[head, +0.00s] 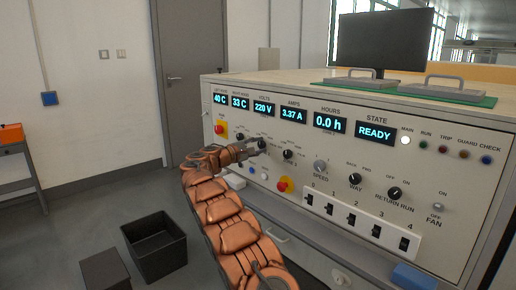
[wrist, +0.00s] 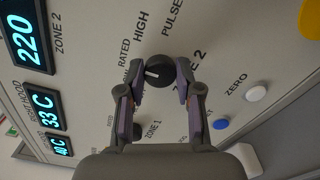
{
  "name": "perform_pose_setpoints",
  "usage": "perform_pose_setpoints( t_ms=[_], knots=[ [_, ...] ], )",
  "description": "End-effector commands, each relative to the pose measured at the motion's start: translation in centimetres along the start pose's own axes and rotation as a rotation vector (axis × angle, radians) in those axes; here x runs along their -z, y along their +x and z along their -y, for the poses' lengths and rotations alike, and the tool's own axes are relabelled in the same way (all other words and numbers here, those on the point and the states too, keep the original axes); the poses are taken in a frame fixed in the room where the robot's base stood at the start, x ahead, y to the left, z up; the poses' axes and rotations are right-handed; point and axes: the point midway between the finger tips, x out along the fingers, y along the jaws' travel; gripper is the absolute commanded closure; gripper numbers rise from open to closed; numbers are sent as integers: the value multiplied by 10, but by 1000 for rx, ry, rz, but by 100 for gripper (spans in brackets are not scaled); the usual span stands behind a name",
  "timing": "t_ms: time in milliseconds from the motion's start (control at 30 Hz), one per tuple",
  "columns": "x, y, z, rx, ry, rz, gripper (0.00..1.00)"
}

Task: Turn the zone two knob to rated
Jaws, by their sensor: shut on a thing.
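The zone two knob (wrist: 158,72) is black and round, beside the printed ZONE 2 label in the wrist view. My gripper (wrist: 158,82) is shut on it, with one finger on each side. Its white pointer mark shows on its left part and points roughly left in that view. The RATED label (wrist: 124,55) is up and left of the knob, and HIGH (wrist: 140,27) is above it. In the head view my gripper (head: 257,146) reaches the panel at the knob row and partly hides the knob.
The panel (head: 250,180) also carries the zone 1 knob (wrist: 137,131) close by, a white button (wrist: 256,93), a blue button (wrist: 221,124), and red emergency-type knobs (head: 221,129). Displays line the top; the state display (head: 375,133) reads READY. A black bin (head: 155,248) stands on the floor.

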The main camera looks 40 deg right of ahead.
Motion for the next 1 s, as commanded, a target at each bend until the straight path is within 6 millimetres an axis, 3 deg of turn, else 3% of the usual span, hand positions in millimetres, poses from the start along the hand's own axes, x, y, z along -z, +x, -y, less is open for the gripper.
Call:
perform_pose_setpoints(
  t_ms=[133, 167, 400, 767, 1000],
  knots=[
    [0, 0, 1, 2, -1, 1, 100],
    [0, 0, 1, 2, -1, 1, 65],
    [0, 0, 0, 1, -1, 0, 40],
    [0, -3, 0, 0, -1, 0, 40],
    [-1, -33, -1, -2, -3, 1, 40]
  ],
)
